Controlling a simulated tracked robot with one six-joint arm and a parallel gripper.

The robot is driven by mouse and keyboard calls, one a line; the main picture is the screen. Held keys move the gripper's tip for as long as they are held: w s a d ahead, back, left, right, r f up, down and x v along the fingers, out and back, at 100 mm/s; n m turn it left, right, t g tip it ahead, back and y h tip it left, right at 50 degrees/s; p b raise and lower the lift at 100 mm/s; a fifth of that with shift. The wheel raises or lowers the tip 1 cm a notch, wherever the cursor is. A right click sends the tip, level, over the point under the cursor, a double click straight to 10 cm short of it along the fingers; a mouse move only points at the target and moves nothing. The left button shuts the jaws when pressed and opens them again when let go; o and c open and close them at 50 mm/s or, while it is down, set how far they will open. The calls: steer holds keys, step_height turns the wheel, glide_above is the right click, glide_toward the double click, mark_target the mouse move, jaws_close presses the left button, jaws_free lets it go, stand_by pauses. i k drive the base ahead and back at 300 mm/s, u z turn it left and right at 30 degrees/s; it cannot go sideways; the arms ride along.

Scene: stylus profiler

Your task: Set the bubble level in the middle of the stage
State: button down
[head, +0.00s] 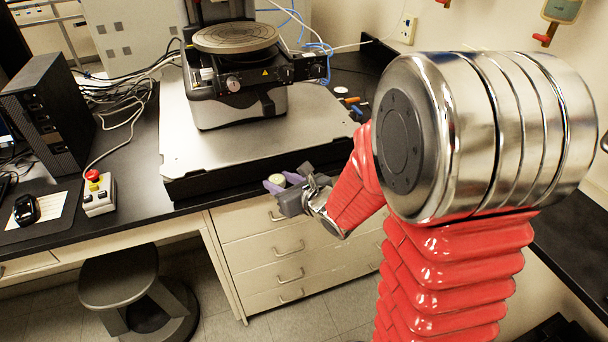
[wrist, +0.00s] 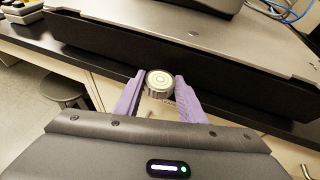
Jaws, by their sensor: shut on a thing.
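The stage (head: 236,37) is a round dark disc with ring marks on top of the profiler (head: 240,90), at the upper left of centre in the head view. My gripper (head: 277,183) is in front of the bench edge, lower than the stage and nearer to me. Its purple fingers are shut on the bubble level (wrist: 159,82), a small round disc with a pale top and a ridged metal side. In the wrist view the level sits upright between the fingertips (wrist: 152,92). The stage is out of the wrist view.
The profiler stands on a thick grey slab (head: 180,135) with a dark front side, close behind my gripper. A control box with a red button (head: 98,193), a mouse (head: 26,209) and a stool (head: 120,277) are at left. Cables and small coloured items lie right of the profiler.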

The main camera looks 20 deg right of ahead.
mark_target(236, 33)
steer(key=z, duration=0.05)
steer(key=k, duration=1.3)
steer(key=u, duration=0.3)
steer(key=i, duration=0.55)
steer(key=u, duration=0.65)
steer(key=i, duration=0.6)
steer(key=z, duration=0.3)
